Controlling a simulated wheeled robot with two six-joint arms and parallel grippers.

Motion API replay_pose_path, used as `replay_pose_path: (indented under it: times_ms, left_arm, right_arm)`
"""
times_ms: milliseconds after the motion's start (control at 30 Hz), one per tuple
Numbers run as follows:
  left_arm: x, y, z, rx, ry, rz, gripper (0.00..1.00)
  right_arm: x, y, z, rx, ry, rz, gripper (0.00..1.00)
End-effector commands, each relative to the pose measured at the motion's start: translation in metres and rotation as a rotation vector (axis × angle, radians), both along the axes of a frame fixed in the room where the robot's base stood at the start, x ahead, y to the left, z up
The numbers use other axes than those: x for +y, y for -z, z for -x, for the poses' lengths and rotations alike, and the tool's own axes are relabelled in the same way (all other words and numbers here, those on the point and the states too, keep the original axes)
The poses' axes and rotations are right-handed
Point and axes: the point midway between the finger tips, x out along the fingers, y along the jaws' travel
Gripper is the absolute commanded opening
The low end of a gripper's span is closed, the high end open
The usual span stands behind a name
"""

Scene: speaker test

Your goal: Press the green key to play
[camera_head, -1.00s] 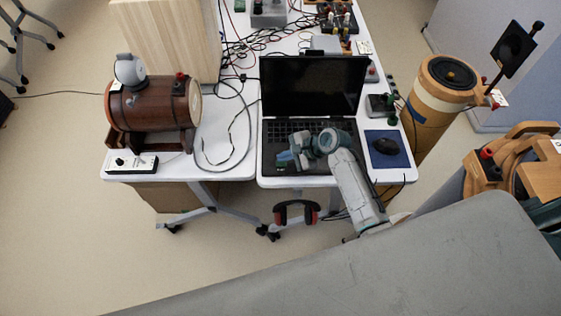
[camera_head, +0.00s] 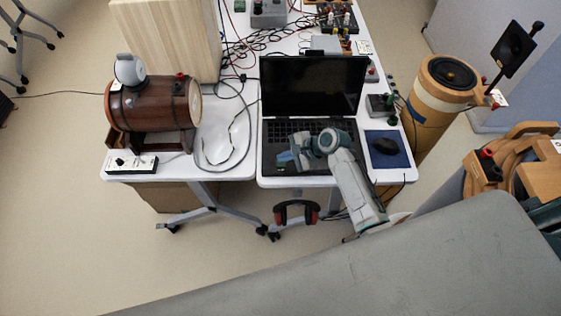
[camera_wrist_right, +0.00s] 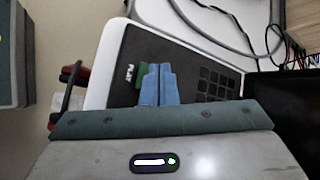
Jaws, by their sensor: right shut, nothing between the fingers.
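The green key (camera_wrist_right: 143,72) shows in the right wrist view beside a white PLAY label (camera_wrist_right: 130,73), on the dark palm rest of the open laptop (camera_head: 312,90). My right gripper (camera_wrist_right: 160,66) is shut and empty, its blue fingers together. The fingertips overlap the right side of the green key in that view and hide part of it. I cannot tell whether they touch it. In the head view the right gripper (camera_head: 285,160) is over the laptop's front left corner, where the key is too small to make out. My left gripper is not in view.
A mouse (camera_head: 385,146) on a blue mat (camera_head: 401,158) is to the right. Red-and-black headphones (camera_head: 296,212) hang below the front edge.

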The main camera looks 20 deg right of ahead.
Motion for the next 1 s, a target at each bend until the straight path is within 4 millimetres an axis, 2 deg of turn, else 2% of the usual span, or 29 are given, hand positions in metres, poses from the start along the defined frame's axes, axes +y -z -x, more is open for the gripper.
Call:
replay_pose_path:
  times_ms: [267,1000]
  left_arm:
    - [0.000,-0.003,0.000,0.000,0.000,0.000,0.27]
    - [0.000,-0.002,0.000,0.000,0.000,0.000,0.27]
  right_arm:
    - [0.000,0.008,0.000,0.001,0.000,-0.001,0.00]
    - [0.000,0.013,0.000,0.000,0.000,0.000,0.00]
